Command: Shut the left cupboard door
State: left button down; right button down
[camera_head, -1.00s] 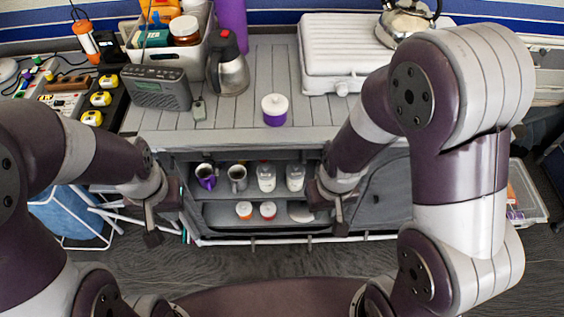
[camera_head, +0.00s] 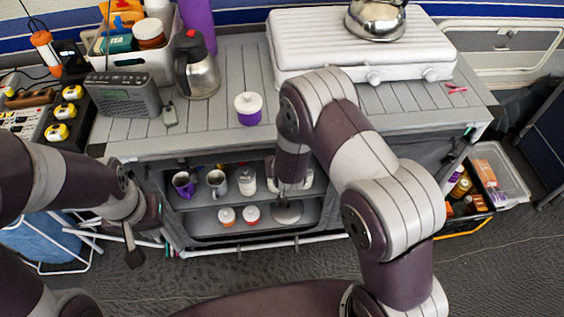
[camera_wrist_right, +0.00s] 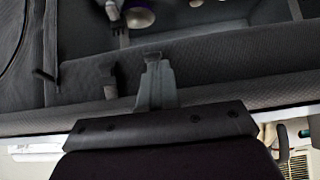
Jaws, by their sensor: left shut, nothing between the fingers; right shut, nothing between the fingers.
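The grey camping cupboard (camera_head: 330,218) stands under the slatted counter, with its shelves exposed in the head view. Mugs and jars stand on the upper shelf and small jars on the lower. A narrow dark panel (camera_head: 170,218) at the opening's left side may be the left door seen nearly edge-on; I cannot tell for sure. My left gripper (camera_head: 134,256) is shut and empty, just left of that panel. My right gripper (camera_head: 286,207) is shut and empty at the front of the opening, partly hidden by its arm. It also shows in the right wrist view (camera_wrist_right: 152,60), close to dark fabric.
An open crate (camera_head: 465,205) stands on the floor at right. A blue bag in a white frame (camera_head: 45,238) stands at left.

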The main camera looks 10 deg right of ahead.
jog(key=shift+w+f, duration=0.25)
notch_tip(320, 180, down, 56)
jog(key=b, duration=3.9)
jog(key=shift+f, duration=0.2)
